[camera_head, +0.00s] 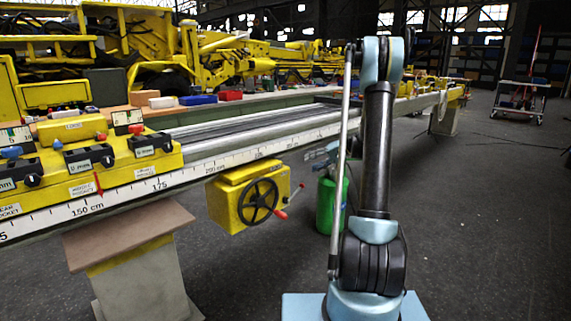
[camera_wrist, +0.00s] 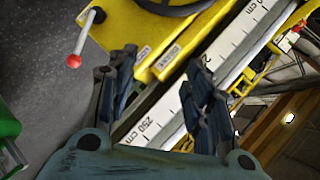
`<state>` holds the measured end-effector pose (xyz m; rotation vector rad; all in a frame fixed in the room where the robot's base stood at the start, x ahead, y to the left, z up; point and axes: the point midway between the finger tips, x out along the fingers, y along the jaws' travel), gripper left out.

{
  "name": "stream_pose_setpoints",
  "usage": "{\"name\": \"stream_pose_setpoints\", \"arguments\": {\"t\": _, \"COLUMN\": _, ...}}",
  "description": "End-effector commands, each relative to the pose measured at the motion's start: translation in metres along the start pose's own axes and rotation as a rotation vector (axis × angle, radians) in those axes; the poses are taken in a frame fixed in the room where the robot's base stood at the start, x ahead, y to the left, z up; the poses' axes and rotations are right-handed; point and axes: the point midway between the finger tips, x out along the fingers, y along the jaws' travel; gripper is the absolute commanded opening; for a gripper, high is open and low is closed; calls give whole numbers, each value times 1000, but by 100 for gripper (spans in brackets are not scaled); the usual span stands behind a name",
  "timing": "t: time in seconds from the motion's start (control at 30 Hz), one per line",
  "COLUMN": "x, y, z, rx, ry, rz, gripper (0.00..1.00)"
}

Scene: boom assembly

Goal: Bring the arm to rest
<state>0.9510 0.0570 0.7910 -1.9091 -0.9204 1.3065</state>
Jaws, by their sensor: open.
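My arm (camera_head: 377,150) stands upright right of centre in the head view, in front of the long bench, its elbow at the top. My gripper (camera_wrist: 160,78) shows in the wrist view with its two dark fingers spread apart. Nothing is held between them. Past the fingers lie the yellow handwheel box (camera_wrist: 125,30) and the white centimetre scale (camera_wrist: 150,122). I cannot tell whether the fingers touch either. In the head view the gripper is mostly hidden behind the arm.
The bench's scale rail (camera_head: 130,192) runs from front left to back right. The yellow handwheel box (camera_head: 228,205) hangs from its side. A green canister (camera_head: 326,205) stands close behind my arm. Open floor (camera_head: 490,220) lies to the right, with a cart (camera_head: 520,100) far back.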

Motion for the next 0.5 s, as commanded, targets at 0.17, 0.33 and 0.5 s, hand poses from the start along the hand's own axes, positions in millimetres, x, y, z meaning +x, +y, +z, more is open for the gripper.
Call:
{"name": "stream_pose_setpoints", "arguments": {"t": 0.17, "x": -14, "y": -32, "z": 30, "rx": 7, "ry": -30, "rz": 74, "gripper": 46}}
{"name": "stream_pose_setpoints", "arguments": {"t": 0.33, "x": -27, "y": -56, "z": 59, "rx": 12, "ry": -54, "rz": 146, "gripper": 46}}
{"name": "stream_pose_setpoints", "arguments": {"t": 0.5, "x": -40, "y": -77, "z": 93, "rx": 14, "ry": -77, "rz": 217, "gripper": 46}}
